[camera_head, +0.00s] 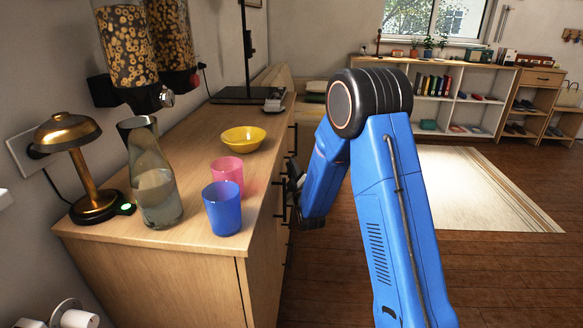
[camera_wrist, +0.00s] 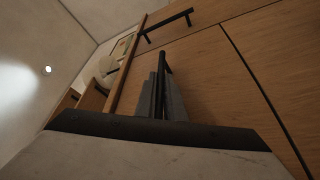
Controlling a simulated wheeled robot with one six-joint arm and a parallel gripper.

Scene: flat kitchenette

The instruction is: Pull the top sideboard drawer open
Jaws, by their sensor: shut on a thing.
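The wooden sideboard (camera_head: 190,135) stands along the left wall, its dark bar handles on the side facing right. My gripper (camera_head: 291,190) is at this front, near the top edge, partly hidden by my blue arm. In the wrist view my gripper (camera_wrist: 162,98) is shut on a dark bar handle (camera_wrist: 164,66) of a drawer just under the sideboard top. A neighbouring handle (camera_wrist: 168,25) is free. I cannot tell whether the held drawer front stands out from the fronts around it.
On the sideboard top stand a blue cup (camera_head: 222,208), a pink cup (camera_head: 227,172), a yellow bowl (camera_head: 243,139), a glass jug (camera_head: 152,180) and a brass lamp (camera_head: 82,165). The wooden floor (camera_head: 490,262) to the right is clear, with a pale rug (camera_head: 480,190).

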